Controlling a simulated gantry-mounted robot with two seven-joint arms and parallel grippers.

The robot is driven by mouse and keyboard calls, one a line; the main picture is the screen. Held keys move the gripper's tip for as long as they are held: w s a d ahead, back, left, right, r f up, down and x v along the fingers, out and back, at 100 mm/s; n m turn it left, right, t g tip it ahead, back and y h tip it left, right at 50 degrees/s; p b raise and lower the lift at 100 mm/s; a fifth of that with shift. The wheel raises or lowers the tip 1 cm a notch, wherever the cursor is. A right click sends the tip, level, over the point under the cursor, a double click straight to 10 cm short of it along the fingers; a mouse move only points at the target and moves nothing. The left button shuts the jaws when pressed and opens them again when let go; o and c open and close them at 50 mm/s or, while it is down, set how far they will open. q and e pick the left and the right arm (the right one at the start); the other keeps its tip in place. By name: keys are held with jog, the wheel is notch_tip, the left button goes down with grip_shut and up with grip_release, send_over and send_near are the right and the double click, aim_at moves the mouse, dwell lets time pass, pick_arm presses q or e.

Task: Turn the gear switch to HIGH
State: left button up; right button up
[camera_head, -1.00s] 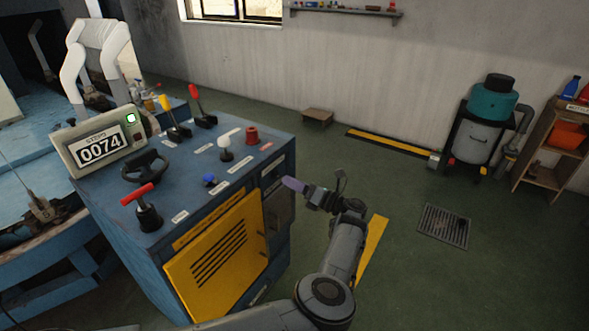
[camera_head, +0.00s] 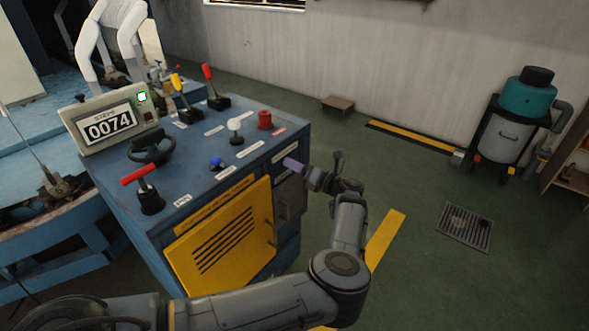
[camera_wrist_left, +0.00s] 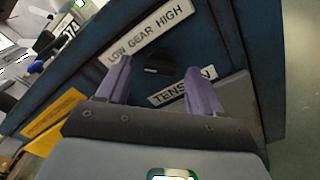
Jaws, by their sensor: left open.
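The blue control cabinet (camera_head: 290,132) stands left of centre in the head view. On its side, the wrist view shows a white LOW GEAR HIGH label (camera_wrist_left: 151,33) with a small dark gear switch (camera_wrist_left: 157,70) below it. My left gripper (camera_head: 295,165) is at this side face, its purple fingers pointing at the panel. In the wrist view the left gripper (camera_wrist_left: 160,66) is open, with one finger on each side of the switch and gaps between. I cannot tell how deep the fingertips reach or which way the switch points. My right gripper is not in view.
A TENSION label (camera_wrist_left: 182,86) sits below the switch. The cabinet top holds a red T-handle (camera_head: 138,175), a white knob (camera_head: 235,125), a red knob (camera_head: 265,119), levers and a display reading 0074 (camera_head: 108,125). A yellow door (camera_head: 220,240) is below.

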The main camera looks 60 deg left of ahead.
pick_arm(q)
jog(key=shift+s+a, duration=0.1)
jog(key=shift+a, duration=0.45)
jog(key=shift+c, duration=0.5)
jog(key=c, duration=1)
jog(key=shift+o, duration=0.2)
